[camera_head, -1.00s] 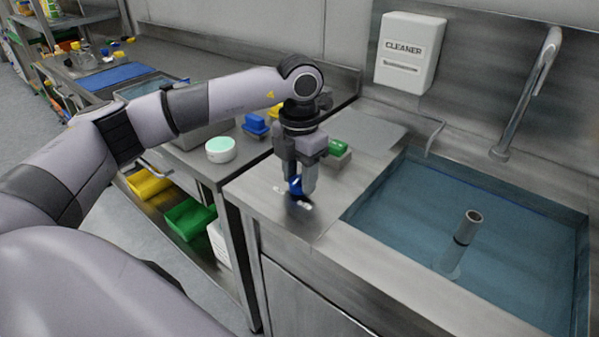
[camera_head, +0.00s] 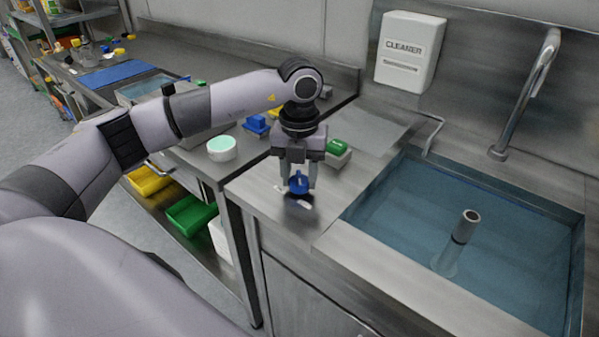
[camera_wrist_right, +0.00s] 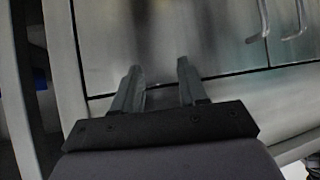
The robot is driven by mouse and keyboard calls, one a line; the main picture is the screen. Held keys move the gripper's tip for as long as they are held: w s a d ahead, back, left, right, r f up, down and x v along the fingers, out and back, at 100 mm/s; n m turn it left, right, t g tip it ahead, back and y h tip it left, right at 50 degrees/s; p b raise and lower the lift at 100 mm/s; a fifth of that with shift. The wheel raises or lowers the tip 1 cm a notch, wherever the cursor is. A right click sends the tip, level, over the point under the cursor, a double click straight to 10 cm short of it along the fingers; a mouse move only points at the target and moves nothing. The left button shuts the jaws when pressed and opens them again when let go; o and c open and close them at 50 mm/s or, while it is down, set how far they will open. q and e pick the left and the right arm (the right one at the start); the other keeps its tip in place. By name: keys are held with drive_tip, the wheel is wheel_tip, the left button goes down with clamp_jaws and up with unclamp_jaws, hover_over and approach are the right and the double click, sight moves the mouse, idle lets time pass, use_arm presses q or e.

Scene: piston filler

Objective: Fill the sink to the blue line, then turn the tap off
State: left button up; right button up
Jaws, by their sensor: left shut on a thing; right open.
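My right gripper (camera_wrist_right: 160,88) is open and empty before metal cabinet fronts.
A green button on a grey block (camera_head: 338,148) stands just behind my left gripper. A white cleaner dispenser (camera_head: 408,50) hangs on the wall. A round white-and-mint object (camera_head: 221,148) and a blue block (camera_head: 256,124) lie on the left counter. A thin bent tube (camera_head: 432,132) rises at the sink's back-left corner.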

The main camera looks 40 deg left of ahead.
sight(299, 179)
use_arm(q)
drive_tip(key=shift+w+r, duration=0.1)
idle(0.3)
drive_tip(key=o, duration=1.1)
drive_tip(key=shift+c, duration=0.2)
wheel_tip(299, 179, up, 7)
drive_tip(key=shift+r, duration=0.1)
